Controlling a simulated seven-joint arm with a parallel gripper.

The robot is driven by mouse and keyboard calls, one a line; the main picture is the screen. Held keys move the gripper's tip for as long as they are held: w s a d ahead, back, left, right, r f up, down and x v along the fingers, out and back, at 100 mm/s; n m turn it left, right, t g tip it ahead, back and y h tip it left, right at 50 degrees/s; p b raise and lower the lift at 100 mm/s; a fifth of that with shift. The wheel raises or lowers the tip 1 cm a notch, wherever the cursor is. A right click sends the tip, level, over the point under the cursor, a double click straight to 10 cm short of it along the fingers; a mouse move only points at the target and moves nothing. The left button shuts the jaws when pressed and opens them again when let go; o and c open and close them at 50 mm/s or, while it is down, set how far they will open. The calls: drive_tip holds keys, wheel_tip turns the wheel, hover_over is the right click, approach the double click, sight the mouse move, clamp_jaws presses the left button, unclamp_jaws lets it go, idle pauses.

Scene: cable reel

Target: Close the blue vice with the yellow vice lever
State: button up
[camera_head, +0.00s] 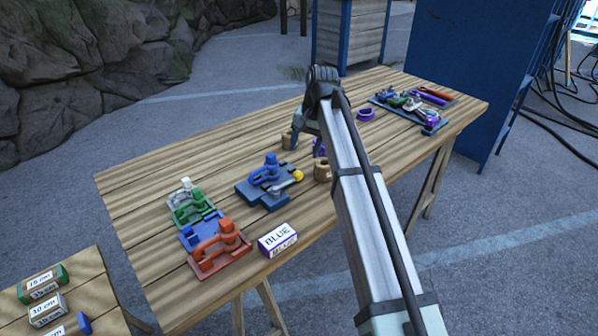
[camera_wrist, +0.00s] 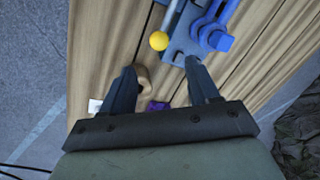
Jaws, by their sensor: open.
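The blue vice (camera_head: 262,185) stands on the middle of the wooden table. Its grey lever ends in a yellow ball (camera_head: 298,175) at the vice's right side. In the wrist view the vice (camera_wrist: 190,45) is at the top, with the yellow ball (camera_wrist: 158,41) at its left. My gripper (camera_wrist: 161,66) is open, and its fingers point toward the ball, which appears just beyond and between the fingertips, apart from both. In the head view my gripper (camera_head: 304,124) is above the table, behind and right of the vice, partly hidden by my arm.
A tool tray (camera_head: 410,107) is at the far right. The table's back left is clear.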

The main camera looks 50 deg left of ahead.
sight(299, 172)
drive_tip(key=f, duration=0.3)
drive_tip(key=a+f, duration=0.1)
drive_tip(key=f, duration=0.2)
drive_tip(key=s+f, duration=0.1)
drive_tip(key=f, duration=0.3)
drive_tip(key=shift+a, duration=0.25)
clamp_jaws()
drive_tip(key=shift+r, duration=0.1)
